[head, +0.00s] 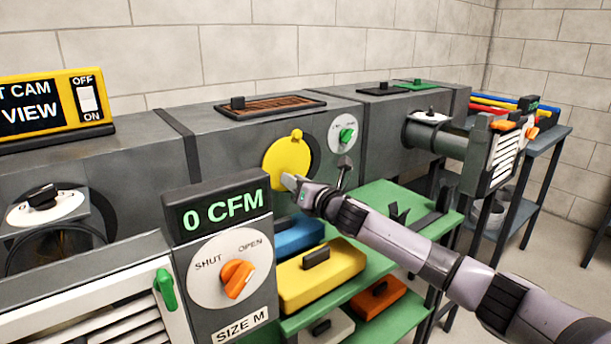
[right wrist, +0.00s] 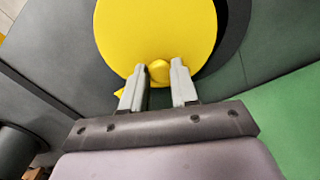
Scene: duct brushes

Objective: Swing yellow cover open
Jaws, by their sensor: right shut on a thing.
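The round yellow cover (head: 284,162) is on the front of the grey duct (head: 225,150). A small yellow round piece (head: 297,134) shows at its upper edge. In the right wrist view the yellow cover (right wrist: 155,30) fills the top middle, and a dark round rim (right wrist: 236,28) shows past its right side. My right gripper (head: 291,181) is at the cover's lower edge. In the right wrist view its two fingers (right wrist: 158,80) are shut on the cover's small yellow knob (right wrist: 158,71). My left gripper is not in view.
A "0 CFM" panel (head: 216,209) with an orange knob stands in front, left of my right arm. A white dial with a green knob (head: 347,134) is right of the cover. A green table (head: 385,200) holding black parts stands below, with coloured cases (head: 321,273) beneath.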

